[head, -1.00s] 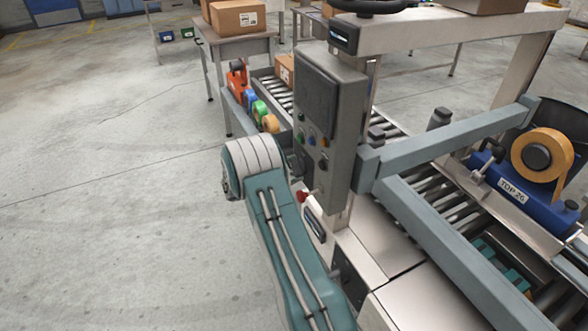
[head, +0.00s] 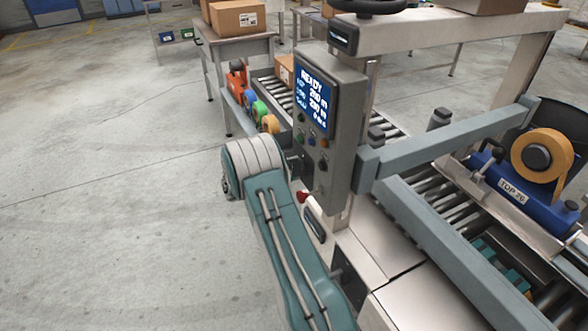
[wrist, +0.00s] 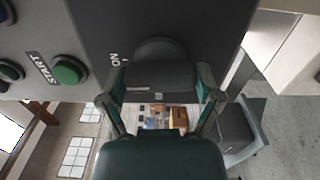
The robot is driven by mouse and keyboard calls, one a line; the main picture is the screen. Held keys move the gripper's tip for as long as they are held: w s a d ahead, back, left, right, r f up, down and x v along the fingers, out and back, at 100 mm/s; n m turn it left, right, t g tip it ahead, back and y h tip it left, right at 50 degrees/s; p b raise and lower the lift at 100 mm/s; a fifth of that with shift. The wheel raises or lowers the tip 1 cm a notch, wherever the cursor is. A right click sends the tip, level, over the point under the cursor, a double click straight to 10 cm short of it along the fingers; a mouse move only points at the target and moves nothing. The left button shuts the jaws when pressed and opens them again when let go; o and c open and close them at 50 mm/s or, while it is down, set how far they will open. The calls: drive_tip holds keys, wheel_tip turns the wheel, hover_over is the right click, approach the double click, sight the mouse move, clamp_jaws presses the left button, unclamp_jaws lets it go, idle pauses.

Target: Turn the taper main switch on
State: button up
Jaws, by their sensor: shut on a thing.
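The taper's grey control box (head: 335,140) stands upright at the middle of the head view, its blue screen (head: 316,95) lit and reading READY. In the wrist view the dark rotary main switch (wrist: 160,72) sits on a dark panel (wrist: 200,22), with an "ON" label beside it at the upper left. My gripper (wrist: 162,88) is shut on the switch, one finger on each side of its knob.
A green START button (wrist: 68,72) lies left of the switch in the wrist view. A red knob (head: 303,196) sits below the control box. A roller conveyor and blue tape head (head: 530,195) stand to the right. The floor at left is clear.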

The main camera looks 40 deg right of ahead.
drive_tip(key=shift+s+d+f+m, duration=0.1)
drive_tip(key=shift+s+f+m, duration=0.1)
drive_tip(key=shift+m, duration=0.3)
drive_tip(key=o, duration=0.9)
drive_tip(key=shift+w, duration=0.1)
drive_tip(key=v, duration=1.2)
drive_tip(key=shift+w, duration=0.1)
